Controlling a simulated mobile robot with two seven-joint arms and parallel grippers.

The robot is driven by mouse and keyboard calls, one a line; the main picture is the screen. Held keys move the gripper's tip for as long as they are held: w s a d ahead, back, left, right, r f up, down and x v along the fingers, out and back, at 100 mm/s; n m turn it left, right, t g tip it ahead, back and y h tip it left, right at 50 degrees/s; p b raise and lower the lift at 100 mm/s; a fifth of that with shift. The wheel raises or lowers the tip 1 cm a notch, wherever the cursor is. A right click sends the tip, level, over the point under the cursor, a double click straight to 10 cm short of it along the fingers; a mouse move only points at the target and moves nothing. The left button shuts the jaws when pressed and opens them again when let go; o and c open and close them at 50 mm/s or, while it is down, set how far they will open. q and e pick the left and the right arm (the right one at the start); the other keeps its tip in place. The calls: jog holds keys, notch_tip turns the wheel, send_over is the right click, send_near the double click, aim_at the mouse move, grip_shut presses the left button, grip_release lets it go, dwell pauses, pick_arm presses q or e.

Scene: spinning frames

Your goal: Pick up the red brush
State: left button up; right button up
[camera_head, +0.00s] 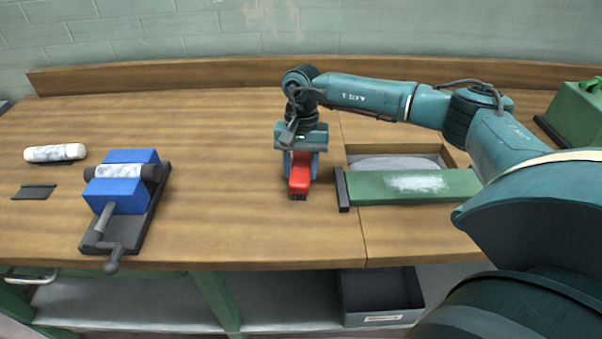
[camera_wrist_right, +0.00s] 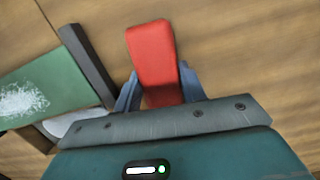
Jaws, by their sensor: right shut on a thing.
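The red brush (camera_head: 299,179) is at the middle of the wooden bench in the head view, with dark bristles at its lower end. My right gripper (camera_head: 301,163) is above it and shut on it, with a blue-grey finger on each side. In the right wrist view the red brush (camera_wrist_right: 154,55) sticks out between the two fingers of the right gripper (camera_wrist_right: 158,88). Its rear part is hidden by the gripper. I cannot tell whether the brush touches the bench. My left gripper is not in view.
A green board with a white patch (camera_head: 452,187) and a dark end bar lies over an open wooden box close right of the brush. A blue crank device (camera_head: 127,184) and a white roll (camera_head: 55,153) are at left. Bare bench (camera_head: 225,190) lies between.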

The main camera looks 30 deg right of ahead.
aim_at(301, 166)
notch_tip(301, 166, up, 10)
jog(key=shift+r+b, duration=0.1)
jog(key=shift+b, duration=0.65)
jog(key=o, duration=0.5)
jog(key=c, duration=0.4)
